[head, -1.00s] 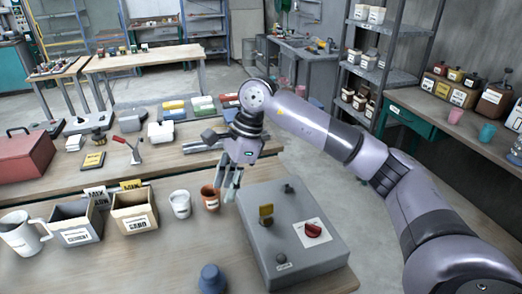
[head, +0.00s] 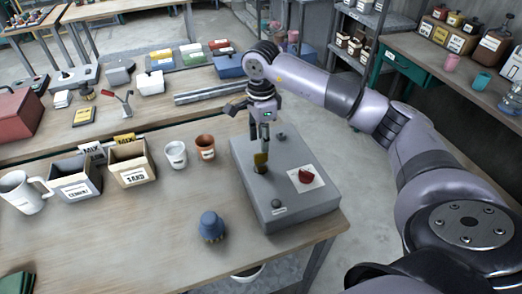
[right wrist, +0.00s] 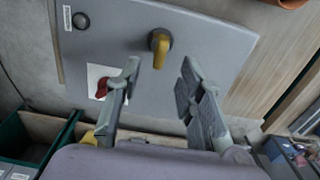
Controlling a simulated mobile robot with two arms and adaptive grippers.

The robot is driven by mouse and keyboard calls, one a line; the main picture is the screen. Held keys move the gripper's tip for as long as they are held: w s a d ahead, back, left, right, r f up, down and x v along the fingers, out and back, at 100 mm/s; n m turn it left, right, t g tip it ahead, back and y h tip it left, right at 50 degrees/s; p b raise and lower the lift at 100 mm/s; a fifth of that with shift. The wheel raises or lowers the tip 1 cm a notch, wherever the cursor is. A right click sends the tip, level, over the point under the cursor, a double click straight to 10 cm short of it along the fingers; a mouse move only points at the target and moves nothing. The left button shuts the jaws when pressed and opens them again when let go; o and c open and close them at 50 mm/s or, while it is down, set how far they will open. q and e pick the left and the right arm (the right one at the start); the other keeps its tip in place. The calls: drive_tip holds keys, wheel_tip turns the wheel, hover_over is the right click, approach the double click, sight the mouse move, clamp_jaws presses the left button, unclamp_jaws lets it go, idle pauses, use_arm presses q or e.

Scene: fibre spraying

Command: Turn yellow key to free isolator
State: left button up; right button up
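A grey isolator box (head: 285,199) stands near the right end of the front table. The yellow key (head: 261,159) stands up from its top face. It also shows in the right wrist view (right wrist: 160,44), set in a dark round mount. My right gripper (head: 260,143) points down just above the key in the head view. In the right wrist view my right gripper (right wrist: 161,64) is open, with the key in line with the gap between its fingertips. Contact with the key cannot be told. My left gripper is in neither view.
A red knob (head: 306,176) on a white plate sits right of the key on the box. The table between is clear.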

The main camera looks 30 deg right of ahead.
sight(261, 155)
wheel_tip(261, 155, down, 7)
drive_tip(key=shift+r+p, duration=0.1)
drive_tip(key=shift+p, duration=0.7)
drive_tip(key=shift+c, duration=0.2)
clamp_jaws()
